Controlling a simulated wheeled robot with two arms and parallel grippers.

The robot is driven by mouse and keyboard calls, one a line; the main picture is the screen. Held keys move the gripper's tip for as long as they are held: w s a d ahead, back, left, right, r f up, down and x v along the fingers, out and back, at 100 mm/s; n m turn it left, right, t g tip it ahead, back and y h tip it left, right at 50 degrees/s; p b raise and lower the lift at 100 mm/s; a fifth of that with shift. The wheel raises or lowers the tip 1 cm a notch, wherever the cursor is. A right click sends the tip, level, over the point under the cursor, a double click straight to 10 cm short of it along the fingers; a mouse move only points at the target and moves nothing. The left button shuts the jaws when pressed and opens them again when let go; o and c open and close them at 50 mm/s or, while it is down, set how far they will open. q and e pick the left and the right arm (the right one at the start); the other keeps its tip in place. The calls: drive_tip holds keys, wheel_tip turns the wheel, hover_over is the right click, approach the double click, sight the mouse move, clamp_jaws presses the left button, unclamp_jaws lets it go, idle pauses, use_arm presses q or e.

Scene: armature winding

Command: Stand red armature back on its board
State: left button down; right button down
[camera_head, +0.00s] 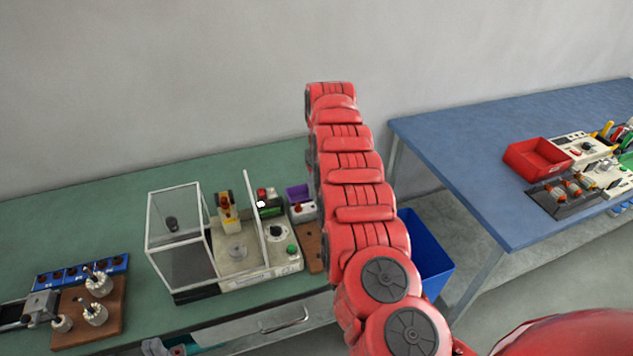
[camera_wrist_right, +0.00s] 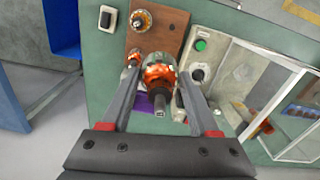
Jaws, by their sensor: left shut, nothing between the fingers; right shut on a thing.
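My right gripper (camera_wrist_right: 160,100) is shut on an armature with an orange-red winding (camera_wrist_right: 158,75), its dark shaft pointing toward the wrist camera. A brown board (camera_wrist_right: 168,38) lies beyond it in the right wrist view. In the head view the board (camera_head: 313,250) shows beside the winding machine, partly hidden by my right arm, which also hides the right gripper. My left gripper (camera_head: 42,305) appears shut and empty at the far left.
The winding machine (camera_head: 240,260) with its clear guard stands left of the board. A purple bin (camera_head: 297,193) is behind the board. Another brown board (camera_head: 75,325) with silver armatures and a blue rack (camera_head: 85,270) are at left. A blue bin (camera_head: 425,255) stands between the tables.

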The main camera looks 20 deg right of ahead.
drive_tip(key=shift+w+d+f+n+p, duration=0.45)
drive_tip(key=shift+d+n+p, duration=0.2)
drive_tip(key=shift+p, duration=0.55)
drive_tip(key=f+p, duration=0.1)
drive_tip(key=f+n, duration=0.1)
drive_tip(key=f+p, duration=0.1)
drive_tip(key=shift+s+d+f+n+p, duration=0.25)
drive_tip(key=shift+s+f+p, duration=0.05)
drive_tip(key=shift+s+p, duration=0.05)
drive_tip(key=s+a+f+n+p, duration=0.2)
drive_tip(key=s+a+f, duration=0.2)
drive_tip(key=f, duration=0.6)
drive_tip(key=shift+n, duration=0.4)
drive_tip(key=shift+s+p, duration=0.2)
drive_tip(key=shift+p, duration=0.1)
drive_tip(key=shift+f+b, duration=1.05)
drive_tip(key=shift+f, duration=0.35)
drive_tip(key=shift+c, duration=0.3)
unclamp_jaws()
